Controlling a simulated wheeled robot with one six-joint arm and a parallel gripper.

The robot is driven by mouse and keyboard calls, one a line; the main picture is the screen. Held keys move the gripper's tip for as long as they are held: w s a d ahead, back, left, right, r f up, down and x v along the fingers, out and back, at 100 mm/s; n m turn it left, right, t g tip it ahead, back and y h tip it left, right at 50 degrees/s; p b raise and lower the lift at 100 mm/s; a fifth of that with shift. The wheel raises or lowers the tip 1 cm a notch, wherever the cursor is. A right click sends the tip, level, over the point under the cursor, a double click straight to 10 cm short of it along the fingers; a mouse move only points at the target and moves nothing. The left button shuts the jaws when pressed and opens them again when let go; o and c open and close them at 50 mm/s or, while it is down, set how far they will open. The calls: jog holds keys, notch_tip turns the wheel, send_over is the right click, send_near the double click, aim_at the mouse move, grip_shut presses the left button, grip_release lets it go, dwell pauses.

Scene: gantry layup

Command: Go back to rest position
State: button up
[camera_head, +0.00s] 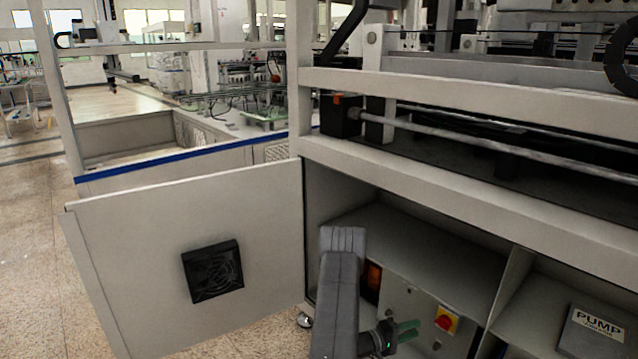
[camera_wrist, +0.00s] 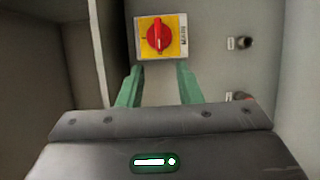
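My gripper (camera_head: 405,331) is in front of a control panel inside an open cabinet, low in the head view. Its two green fingers (camera_wrist: 159,84) stand apart in the wrist view, with nothing seen between them. A red rotary switch (camera_wrist: 158,35) on a yellow plate is just beyond the fingertips. Its handle looks upright in the wrist view. The switch also shows in the head view (camera_head: 446,320), right of the fingers. I cannot tell whether the fingers touch the panel, but they appear clear of the knob. My arm partly hides the cabinet's left part.
The cabinet door (camera_head: 150,262) with a black fan vent (camera_head: 213,271) stands open on the left. A divider (camera_head: 508,283) and a box labelled PUMP (camera_head: 592,333) are on the right. The machine frame (camera_head: 450,193) overhangs the opening. Free floor (camera_head: 25,225) lies at far left.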

aim_at(435, 321)
jog(key=shift+m, duration=0.3)
jog(key=x, duration=0.7)
jog(key=shift+d+r, duration=0.15)
jog(key=shift+r, duration=0.1)
jog(key=shift+r+m+y, duration=0.15)
jog(key=shift+m+y, duration=0.15)
jog(key=shift+m, duration=0.2)
jog(key=m+p, duration=0.1)
jog(key=m+y+p, duration=0.1)
jog(key=m, duration=0.1)
jog(key=shift+s+d+r+y, duration=0.1)
jog(key=shift+s+r+y, duration=0.05)
jog(key=shift+r+y, duration=0.2)
jog(key=shift+s+d+r+m+y+p, duration=0.15)
jog(key=shift+m+y+p, duration=0.3)
jog(key=shift+m, duration=0.85)
jog(key=shift+t, duration=0.3)
